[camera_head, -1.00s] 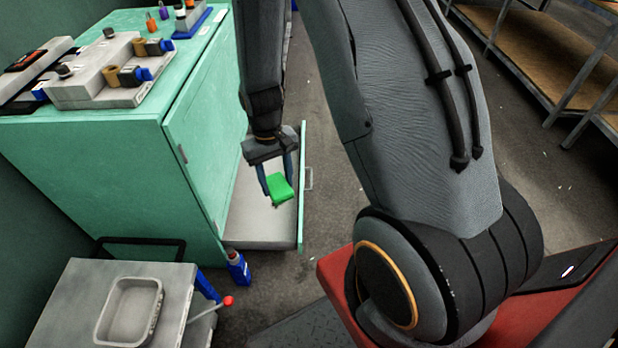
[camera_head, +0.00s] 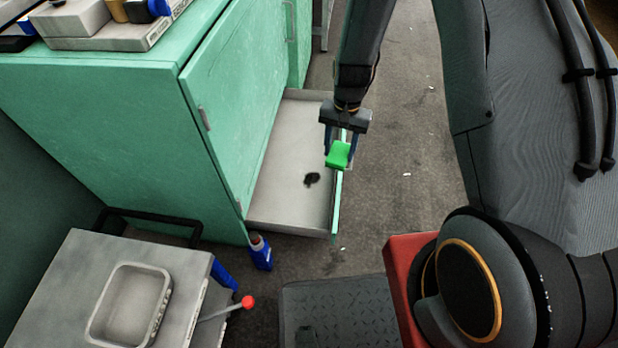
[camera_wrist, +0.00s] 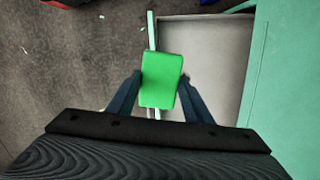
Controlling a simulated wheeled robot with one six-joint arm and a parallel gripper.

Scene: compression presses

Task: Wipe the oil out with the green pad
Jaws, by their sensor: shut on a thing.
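The green pad (camera_head: 338,154) is held between the fingers of my gripper (camera_head: 336,150). In the wrist view the pad (camera_wrist: 161,80) sits between both fingertips, over the drawer's outer edge. The open drawer (camera_head: 270,195) sticks out low from the green cabinet. A dark oil spot (camera_head: 312,180) lies on the drawer's pale floor, left of and below the pad in the head view. The pad appears to be above the drawer front, apart from the spot. The spot does not show in the wrist view, where the drawer floor (camera_wrist: 205,60) looks clean.
The green cabinet (camera_head: 100,110) stands left of the drawer, with grey fixtures (camera_head: 95,20) on top. A blue bottle (camera_head: 260,252) stands on the floor by the drawer. A grey cart with a shallow tray (camera_head: 130,303) and a red-knobbed lever (camera_head: 247,302) is at lower left. Floor right of the drawer is clear.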

